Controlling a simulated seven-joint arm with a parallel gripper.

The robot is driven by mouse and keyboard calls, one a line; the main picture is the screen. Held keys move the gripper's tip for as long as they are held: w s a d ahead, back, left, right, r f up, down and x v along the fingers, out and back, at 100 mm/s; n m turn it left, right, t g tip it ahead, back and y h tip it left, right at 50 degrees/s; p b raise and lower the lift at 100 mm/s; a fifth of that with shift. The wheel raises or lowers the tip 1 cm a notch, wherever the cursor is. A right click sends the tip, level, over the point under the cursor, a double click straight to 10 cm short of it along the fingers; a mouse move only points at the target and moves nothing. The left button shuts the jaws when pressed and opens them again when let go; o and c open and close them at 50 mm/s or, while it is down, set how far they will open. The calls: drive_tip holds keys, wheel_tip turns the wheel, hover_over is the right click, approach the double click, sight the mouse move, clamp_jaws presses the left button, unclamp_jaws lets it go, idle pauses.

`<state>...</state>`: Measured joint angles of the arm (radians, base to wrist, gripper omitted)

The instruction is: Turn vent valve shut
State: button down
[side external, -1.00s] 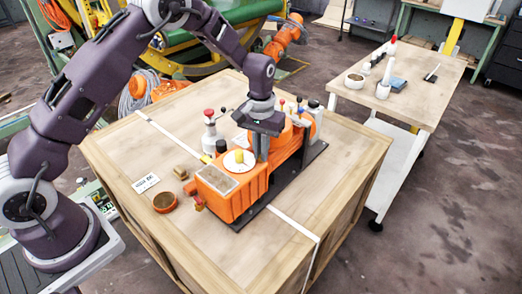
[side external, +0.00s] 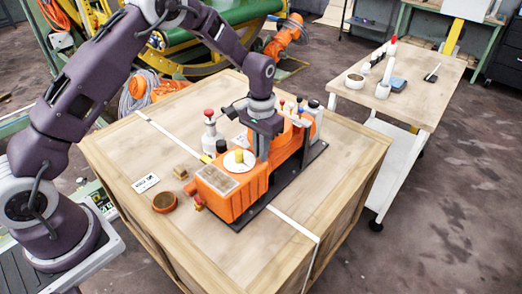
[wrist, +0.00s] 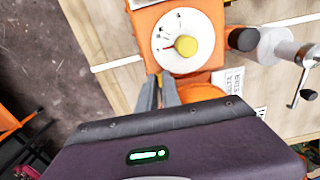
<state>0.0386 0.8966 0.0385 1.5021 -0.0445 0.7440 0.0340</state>
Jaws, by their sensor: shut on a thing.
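The orange machine (side external: 227,202) stands on a dark base plate on the crate. My gripper (wrist: 160,80) points down at the middle of the machine, just behind a white dial in the side view. Its fingers (side external: 263,149) are close together on a small part that they almost fully hide, seemingly the vent valve's handle. The white dial (wrist: 165,30) with printed marks and a red pointer lies just past the fingertips in the wrist view, apart from them. Its yellow knob (wrist: 186,46) is outside the fingers; it also shows in the side view (side external: 239,156).
A red-topped white fitting (side external: 209,133) and a black-knobbed lever (wrist: 243,39) stand close beside the machine. Bottles (side external: 313,106) stand at its far end. A brown bowl (side external: 164,202) and a small block (side external: 180,172) lie to the left. The crate's front right is clear.

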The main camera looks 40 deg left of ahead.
drive_tip(key=c, duration=1.8)
unclamp_jaws()
wheel_tip(320, 180, up, 7)
drive_tip(key=shift+r, duration=0.1)
